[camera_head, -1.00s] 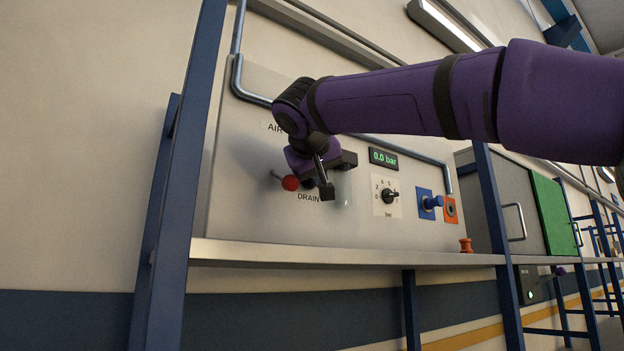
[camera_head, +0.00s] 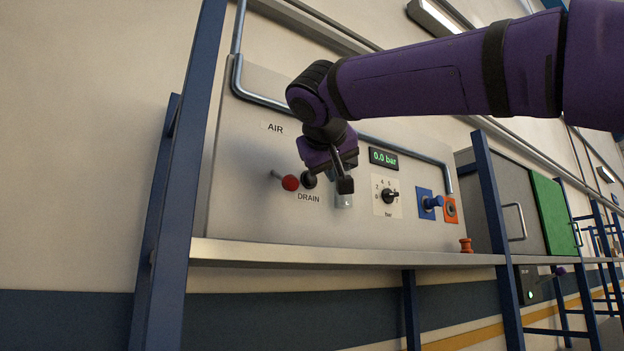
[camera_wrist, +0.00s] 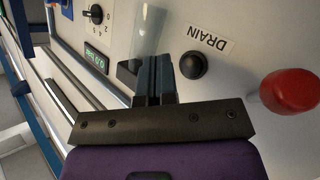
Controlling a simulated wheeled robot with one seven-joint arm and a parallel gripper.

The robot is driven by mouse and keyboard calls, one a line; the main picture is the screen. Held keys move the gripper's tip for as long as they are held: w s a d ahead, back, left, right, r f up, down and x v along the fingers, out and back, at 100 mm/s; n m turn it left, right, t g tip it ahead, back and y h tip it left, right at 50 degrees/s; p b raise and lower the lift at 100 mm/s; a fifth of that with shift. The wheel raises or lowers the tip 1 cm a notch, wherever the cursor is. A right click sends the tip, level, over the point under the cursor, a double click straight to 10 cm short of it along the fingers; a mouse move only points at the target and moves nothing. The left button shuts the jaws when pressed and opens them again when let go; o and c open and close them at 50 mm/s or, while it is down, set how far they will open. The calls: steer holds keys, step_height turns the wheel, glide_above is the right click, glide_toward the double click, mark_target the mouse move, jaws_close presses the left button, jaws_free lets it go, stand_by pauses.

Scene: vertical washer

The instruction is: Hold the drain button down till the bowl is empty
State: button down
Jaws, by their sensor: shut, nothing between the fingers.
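The drain button (camera_head: 309,180) is a round black knob on the grey panel, just above the DRAIN label (camera_head: 309,197). It also shows in the wrist view (camera_wrist: 193,65) beside the fingers. My gripper (camera_head: 345,184) is shut and empty, to the right of the button and apart from it. Its fingertips (camera_wrist: 152,70) overlap the lower part of the clear bowl in the wrist view (camera_wrist: 152,28). The bowl (camera_head: 342,201) is a see-through cylinder, partly hidden behind my gripper. I cannot tell whether liquid is in it.
A red ball-ended lever (camera_head: 290,182) sticks out left of the button. A green display (camera_head: 383,158) reads 0.0 bar above a pressure dial (camera_head: 389,196). A blue knob (camera_head: 431,202) and an orange fitting (camera_head: 450,209) are further right. A shelf (camera_head: 330,254) runs below the panel.

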steer(key=shift+s+d, duration=0.5)
steer(key=shift+s, duration=0.25)
stand_by(0.6)
steer(key=s+d+f+g, duration=0.3)
steer(key=s+d+f, duration=0.1)
steer(key=d+f, duration=0.55)
steer(key=s+d+f+g, duration=0.2)
steer(key=s+d+f, duration=0.2)
steer(key=d+f, duration=0.5)
steer(key=s+d+f+m+g+y, duration=0.1)
steer(key=s+d+f+g, duration=0.1)
steer(key=s+f, duration=0.6)
steer(key=s+d+f+m+g+y, duration=0.1)
steer(key=s+d+f, duration=0.4)
steer(key=f, duration=1.1)
steer(key=s+m+g, duration=0.1)
steer(key=s, duration=0.2)
steer(key=shift+s+d+f+m, duration=0.2)
steer(key=shift+d+f+m, duration=0.05)
steer(key=shift+m, duration=0.05)
